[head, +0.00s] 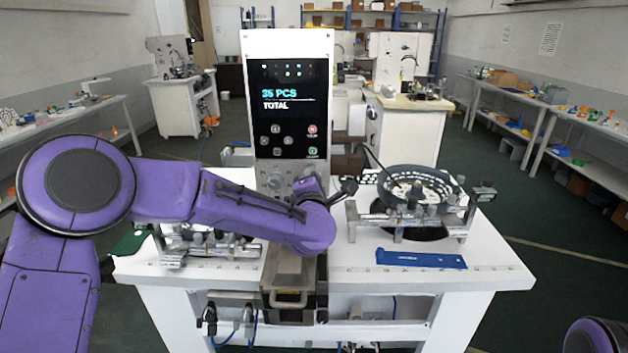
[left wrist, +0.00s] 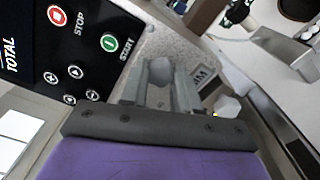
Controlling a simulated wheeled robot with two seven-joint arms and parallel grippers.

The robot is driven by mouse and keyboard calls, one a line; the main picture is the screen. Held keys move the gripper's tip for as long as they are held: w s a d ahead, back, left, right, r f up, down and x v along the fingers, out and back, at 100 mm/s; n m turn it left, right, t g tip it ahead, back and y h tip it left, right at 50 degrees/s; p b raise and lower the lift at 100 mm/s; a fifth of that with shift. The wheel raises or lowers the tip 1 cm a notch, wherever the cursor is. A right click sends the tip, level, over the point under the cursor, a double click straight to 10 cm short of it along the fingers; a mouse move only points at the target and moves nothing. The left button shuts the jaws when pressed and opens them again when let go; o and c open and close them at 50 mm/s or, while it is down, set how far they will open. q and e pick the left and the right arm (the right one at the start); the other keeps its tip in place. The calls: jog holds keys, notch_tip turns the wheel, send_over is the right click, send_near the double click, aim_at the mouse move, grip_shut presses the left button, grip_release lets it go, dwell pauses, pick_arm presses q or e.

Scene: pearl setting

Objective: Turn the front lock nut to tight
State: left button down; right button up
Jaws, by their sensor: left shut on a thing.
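A pearl setting machine (head: 290,115) with a black control panel stands on a white table. In the left wrist view my left gripper (left wrist: 160,90) is shut on a grey lock nut (left wrist: 160,68) below the panel's START button. The fingers lie on both sides of the nut, and its turn position cannot be read. A second grey knob (left wrist: 227,106) sits to the right, apart from the fingers. In the head view my purple left arm crosses in front of the machine, and the fingertips are hard to make out there. My right gripper is out of view.
A black bowl feeder (head: 420,183) on a metal fixture stands right of the machine. A blue tool (head: 420,259) lies near the table's front edge. Metal fixtures (head: 210,245) stand at the left. A metal drawer with a handle (head: 290,298) is at the front.

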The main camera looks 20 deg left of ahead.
pick_arm(q)
jog(key=shift+w+r+m+p, duration=0.15)
jog(key=shift+m+p, duration=0.85)
jog(key=shift+m, duration=2.05)
jog(key=shift+r+m+p, duration=0.25)
jog(key=shift+m+p, duration=0.7)
jog(key=shift+m, duration=2.15)
jog(key=shift+w+r+m+p, duration=0.15)
jog(key=shift+m+p, duration=0.85)
jog(key=shift+m, duration=2.05)
jog(key=shift+s, duration=0.1)
jog(key=c, duration=0.8)
grip_release()
jog(key=shift+f+m, duration=0.2)
jog(key=shift+m, duration=0.1)
jog(key=shift+s, duration=0.1)
